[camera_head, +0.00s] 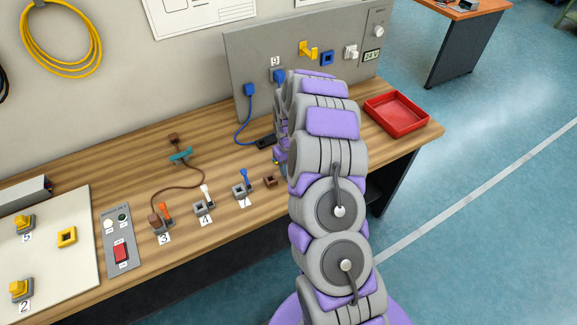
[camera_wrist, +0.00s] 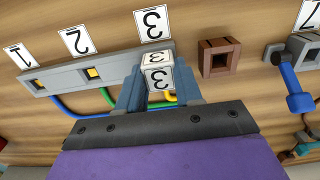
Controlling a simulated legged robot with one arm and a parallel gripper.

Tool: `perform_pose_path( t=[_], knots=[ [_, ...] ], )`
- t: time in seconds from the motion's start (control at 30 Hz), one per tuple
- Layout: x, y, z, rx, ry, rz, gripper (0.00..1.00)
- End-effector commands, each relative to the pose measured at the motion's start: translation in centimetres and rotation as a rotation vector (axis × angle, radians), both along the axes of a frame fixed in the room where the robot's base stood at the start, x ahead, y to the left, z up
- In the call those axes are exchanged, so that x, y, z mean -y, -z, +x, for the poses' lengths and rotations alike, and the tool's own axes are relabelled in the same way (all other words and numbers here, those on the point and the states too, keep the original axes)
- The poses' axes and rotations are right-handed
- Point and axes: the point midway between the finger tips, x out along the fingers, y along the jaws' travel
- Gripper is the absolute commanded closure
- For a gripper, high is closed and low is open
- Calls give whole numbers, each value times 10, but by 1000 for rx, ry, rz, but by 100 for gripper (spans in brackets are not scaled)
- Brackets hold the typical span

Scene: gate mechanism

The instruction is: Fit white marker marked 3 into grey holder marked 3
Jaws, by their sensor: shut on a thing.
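My gripper (camera_wrist: 158,80) is shut on the white marker (camera_wrist: 157,60), a small white block with a black 3 on its faces. The grey holder (camera_wrist: 65,76) is a long rail with sockets beside table labels 1, 2 and 3. The marker is at the rail's end beside label 3 (camera_wrist: 152,19), in line with the third socket. That socket is hidden by the marker and fingers, so I cannot tell whether the marker is in it or above it. In the head view my arm hides the gripper, marker and rail.
A brown square socket (camera_wrist: 219,57) stands close right of the gripper. Beyond it is a grey socket (camera_wrist: 300,47) with a blue lever. Blue, green and yellow wires run from the rail. The grey panel (camera_head: 255,55) stands behind; a red tray (camera_head: 397,113) is right.

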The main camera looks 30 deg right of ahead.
Motion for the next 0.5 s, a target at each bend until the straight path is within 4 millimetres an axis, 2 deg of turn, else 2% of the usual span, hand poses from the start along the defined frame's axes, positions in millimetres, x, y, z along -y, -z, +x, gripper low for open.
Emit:
perform_pose_path(
  t=[0.33,0.37,0.47,0.5],
  knots=[
    [0,3,1,-1,0,0,97],
    [0,3,1,-1,0,0,67],
    [0,3,1,-2,0,0,67],
    [0,4,1,-2,0,0,62]
  ],
)
